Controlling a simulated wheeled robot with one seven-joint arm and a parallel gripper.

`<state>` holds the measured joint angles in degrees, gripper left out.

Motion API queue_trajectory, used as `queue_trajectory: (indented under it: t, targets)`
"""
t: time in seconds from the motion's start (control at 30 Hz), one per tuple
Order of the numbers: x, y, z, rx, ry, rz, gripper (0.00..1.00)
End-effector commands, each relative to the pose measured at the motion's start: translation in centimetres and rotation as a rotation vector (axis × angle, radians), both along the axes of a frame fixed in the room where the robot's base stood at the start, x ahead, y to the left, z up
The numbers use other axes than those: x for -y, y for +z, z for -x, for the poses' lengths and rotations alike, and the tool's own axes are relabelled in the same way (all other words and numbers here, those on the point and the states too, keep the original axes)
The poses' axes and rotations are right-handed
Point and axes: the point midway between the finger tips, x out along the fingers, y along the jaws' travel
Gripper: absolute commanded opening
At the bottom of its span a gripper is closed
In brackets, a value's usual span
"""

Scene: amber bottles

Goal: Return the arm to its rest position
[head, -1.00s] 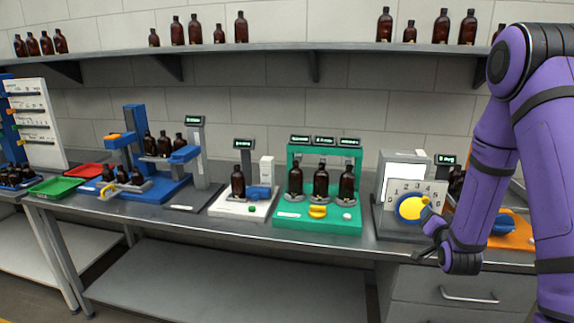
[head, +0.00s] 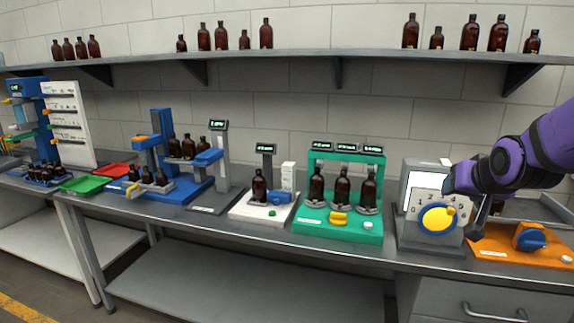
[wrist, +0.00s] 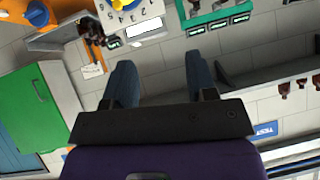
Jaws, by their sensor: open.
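My arm, purple with black joints, comes in from the right edge of the head view. My gripper (head: 456,182) is at its end, in front of the upper part of the grey dial station (head: 418,182) with its yellow and blue dial (head: 438,219). The wrist view shows my gripper (wrist: 160,82) with its two dark blue fingers wide apart and nothing between them. My arm hides part of what stands behind the dial station.
A green stand (head: 340,225) with several amber bottles is left of the dial station. An orange base (head: 500,247) with a blue knob is right of it. A wall shelf (head: 280,69) with bottles runs above. The wrist view shows a green cabinet (wrist: 38,105).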

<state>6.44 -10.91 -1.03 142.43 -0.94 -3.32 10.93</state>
Motion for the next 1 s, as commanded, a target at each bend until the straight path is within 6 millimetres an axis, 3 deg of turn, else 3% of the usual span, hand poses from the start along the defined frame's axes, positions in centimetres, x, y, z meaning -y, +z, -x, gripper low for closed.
queue_trajectory:
  t: [0.3, 0.6, 0.8, 1.0]
  targets:
    - [-3.3, 3.7, 9.6, -0.200, 0.117, 0.039, 0.52]
    - [-5.3, 5.2, 19.1, -0.378, 0.225, 0.073, 0.52]
    - [-5.7, 5.3, 22.2, -0.440, 0.260, 0.082, 0.52]
    - [-5.7, 5.3, 22.7, -0.450, 0.265, 0.084, 0.52]
